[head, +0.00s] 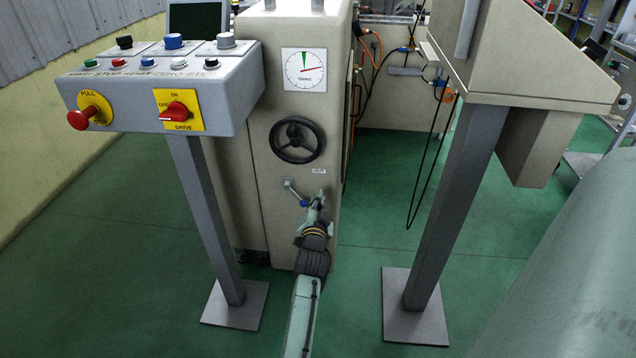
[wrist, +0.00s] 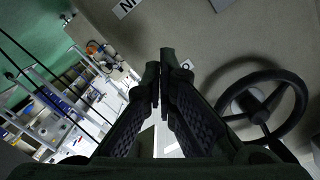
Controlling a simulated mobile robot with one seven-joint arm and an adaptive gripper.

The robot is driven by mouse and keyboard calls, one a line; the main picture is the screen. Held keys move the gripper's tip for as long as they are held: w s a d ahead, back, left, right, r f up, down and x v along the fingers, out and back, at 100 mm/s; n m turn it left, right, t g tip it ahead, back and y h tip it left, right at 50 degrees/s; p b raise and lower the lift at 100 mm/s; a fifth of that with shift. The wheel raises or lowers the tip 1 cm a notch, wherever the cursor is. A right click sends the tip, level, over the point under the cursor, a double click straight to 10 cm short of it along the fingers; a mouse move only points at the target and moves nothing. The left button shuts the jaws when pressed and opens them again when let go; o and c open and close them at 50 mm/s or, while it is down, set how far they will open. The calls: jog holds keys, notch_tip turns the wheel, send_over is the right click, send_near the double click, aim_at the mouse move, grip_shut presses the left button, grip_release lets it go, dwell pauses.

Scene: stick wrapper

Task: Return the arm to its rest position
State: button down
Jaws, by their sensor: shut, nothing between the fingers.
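My arm reaches up from the bottom middle of the head view toward the beige machine cabinet (head: 295,60). My gripper (head: 319,197) is in front of the lower cabinet face, just right of a small lever with a blue knob (head: 303,203). I cannot tell whether it touches the lever. In the wrist view my gripper (wrist: 160,72) has its two fingers together at the tips, with nothing between them. A black handwheel (head: 298,140) is on the cabinet above the gripper; it also shows at the right of the wrist view (wrist: 236,92).
A control panel (head: 160,90) on a grey post (head: 205,215) stands at left, with a red stop button (head: 78,119) and a red switch (head: 177,112). Another post (head: 455,210) carries a beige box at right. A black cable (head: 418,175) hangs between. Green floor is open around the bases.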

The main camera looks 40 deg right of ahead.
jog(key=v, duration=0.8)
jog(key=shift+w+a+f+b, duration=0.15)
jog(key=shift+a+f+b, duration=0.05)
jog(key=shift+f+b, duration=0.1)
